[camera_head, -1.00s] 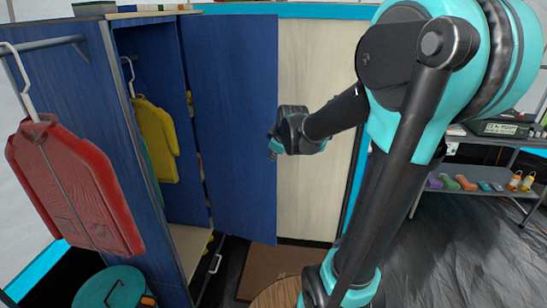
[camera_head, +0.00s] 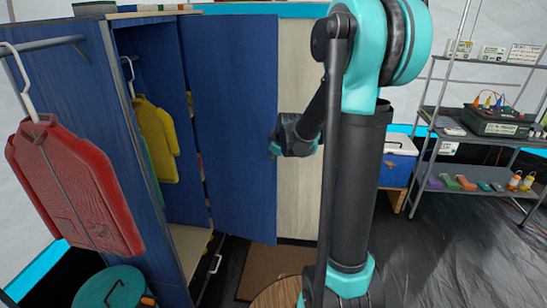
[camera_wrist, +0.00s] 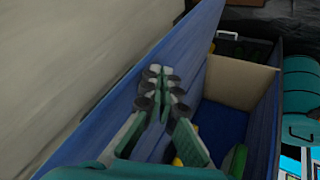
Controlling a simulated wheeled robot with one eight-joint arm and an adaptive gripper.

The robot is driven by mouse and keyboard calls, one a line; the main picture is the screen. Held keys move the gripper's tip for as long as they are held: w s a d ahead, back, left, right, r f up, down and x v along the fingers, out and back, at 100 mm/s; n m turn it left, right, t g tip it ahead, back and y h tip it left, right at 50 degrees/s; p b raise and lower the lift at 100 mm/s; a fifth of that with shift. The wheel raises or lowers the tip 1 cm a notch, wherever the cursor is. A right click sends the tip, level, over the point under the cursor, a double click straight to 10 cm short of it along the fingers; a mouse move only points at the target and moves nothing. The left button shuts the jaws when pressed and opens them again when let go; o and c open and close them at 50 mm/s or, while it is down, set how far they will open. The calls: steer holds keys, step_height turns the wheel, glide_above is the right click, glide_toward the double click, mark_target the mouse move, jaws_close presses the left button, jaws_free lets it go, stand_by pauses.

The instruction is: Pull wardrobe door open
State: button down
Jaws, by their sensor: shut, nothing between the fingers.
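The blue wardrobe (camera_head: 150,165) stands at the left with its front open. Its blue door (camera_head: 235,125) stands swung wide out to the right, and the inside shows. Yellow clothing (camera_head: 155,138) hangs inside. My gripper (camera_head: 274,147) is at the door's free right edge, at about mid-height. In the wrist view my gripper (camera_wrist: 165,90) is shut and empty, its fingers in front of the blue door (camera_wrist: 180,50), with the wardrobe's interior (camera_wrist: 218,122) beyond. I cannot tell whether the fingers touch the door. The door's handle is not clearly visible.
A red garment (camera_head: 75,185) hangs on a rail outside the wardrobe at left. A teal-lidded container (camera_head: 112,288) and a round wooden top (camera_head: 278,293) stand low in front. A metal shelf (camera_head: 470,135) and a blue cooler (camera_head: 398,160) are at the right. Dark floor there is clear.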

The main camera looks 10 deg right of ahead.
steer(key=w+d+n+g+y, duration=0.1)
steer(key=w+d+n, duration=0.2)
steer(key=w, duration=0.6)
steer(key=w+d+n+y, duration=0.2)
steer(key=w+d+n, duration=0.1)
steer(key=w, duration=0.6)
steer(key=shift+w+g+y, duration=0.3)
steer(key=shift+w+g, duration=0.1)
steer(key=shift+s, duration=0.15)
